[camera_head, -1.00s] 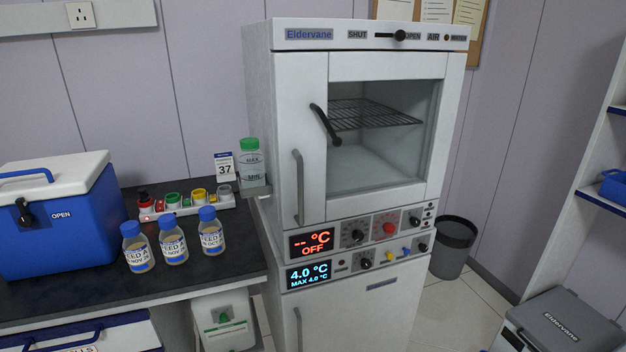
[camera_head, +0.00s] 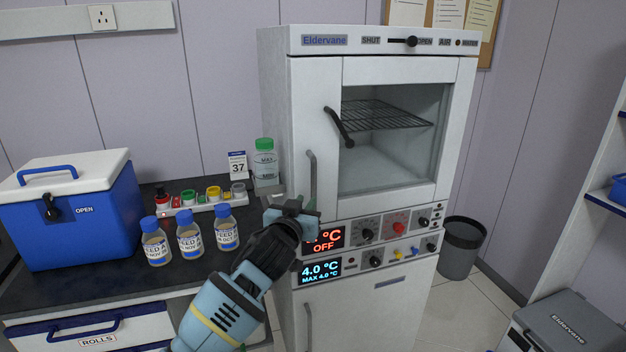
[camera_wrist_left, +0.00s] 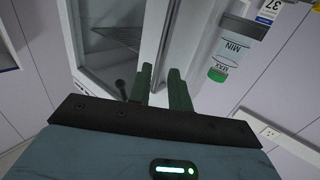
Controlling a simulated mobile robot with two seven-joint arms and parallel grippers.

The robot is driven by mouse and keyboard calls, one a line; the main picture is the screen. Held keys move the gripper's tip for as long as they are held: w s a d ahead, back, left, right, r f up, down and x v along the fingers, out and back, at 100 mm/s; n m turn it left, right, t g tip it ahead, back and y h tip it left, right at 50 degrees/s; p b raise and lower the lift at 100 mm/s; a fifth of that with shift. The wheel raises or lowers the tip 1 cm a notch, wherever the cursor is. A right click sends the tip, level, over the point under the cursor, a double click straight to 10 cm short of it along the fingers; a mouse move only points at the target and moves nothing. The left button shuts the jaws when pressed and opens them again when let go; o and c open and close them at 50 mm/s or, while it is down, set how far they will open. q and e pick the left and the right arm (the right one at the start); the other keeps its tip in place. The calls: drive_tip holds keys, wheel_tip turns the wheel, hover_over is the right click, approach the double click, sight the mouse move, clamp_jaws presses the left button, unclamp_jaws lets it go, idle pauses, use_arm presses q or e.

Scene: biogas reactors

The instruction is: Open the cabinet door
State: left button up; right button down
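The white Eldervane cabinet (camera_head: 272,110) has an upper door (camera_head: 315,115) with a window, and it looks shut. A grey vertical handle (camera_head: 312,170) runs along the door's left side. A black lever (camera_head: 338,127) slants across the window frame's left edge. My left gripper (camera_head: 303,208) is at the handle's lower end in the head view and hides part of it. In the left wrist view its two green fingers (camera_wrist_left: 160,72) are apart, facing the door. I cannot tell whether they touch the handle. My right gripper is not in view.
A green-capped bottle (camera_head: 265,165) stands close beside the cabinet's left side. Labelled bottles (camera_head: 190,240) and a blue cooler (camera_head: 95,225) are on the dark bench (camera_head: 200,270). A bin (camera_head: 461,255) stands right of the cabinet. The floor in front is partly visible.

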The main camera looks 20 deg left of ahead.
sight(313, 181)
use_arm(q)
drive_tip(key=shift+w+a+r, duration=0.1)
drive_tip(key=shift+w+r, duration=0.25)
drive_tip(key=shift+w, duration=0.8)
drive_tip(key=shift+w+r, duration=0.3)
drive_tip(key=shift+w, duration=0.85)
drive_tip(key=shift+w+a+r, duration=0.1)
drive_tip(key=shift+w+r, duration=0.25)
drive_tip(key=shift+w, duration=0.8)
drive_tip(key=shift+w+r+b, duration=0.15)
drive_tip(key=shift+w+b, duration=0.2)
drive_tip(key=shift+w, duration=0.45)
drive_tip(key=shift+c, duration=0.3)
clamp_jaws()
